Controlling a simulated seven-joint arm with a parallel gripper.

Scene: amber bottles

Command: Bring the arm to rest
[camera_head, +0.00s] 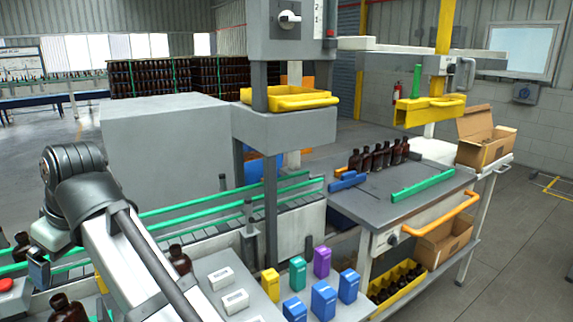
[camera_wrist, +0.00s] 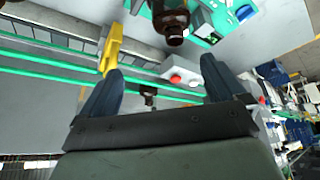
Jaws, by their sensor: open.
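My arm reaches up from the bottom left in the head view, and my gripper (camera_head: 38,272) hangs at the far left beside the conveyor. In the wrist view my gripper (camera_wrist: 160,85) has its two dark fingers spread wide apart with nothing held between them. An amber bottle (camera_wrist: 171,22) shows beyond the fingers at the top of the wrist view. In the head view one amber bottle (camera_head: 179,260) stands just right of my wrist, partly hidden by my arm, and another bottle (camera_head: 65,308) is at the bottom left edge.
A conveyor with green rails (camera_head: 215,197) runs past my arm. Small coloured boxes (camera_head: 323,299) stand on the grey surface at the front. Several amber bottles (camera_head: 377,157) stand on the table at right, with an open carton (camera_head: 484,138) behind. A red button (camera_wrist: 176,79) is near the fingers.

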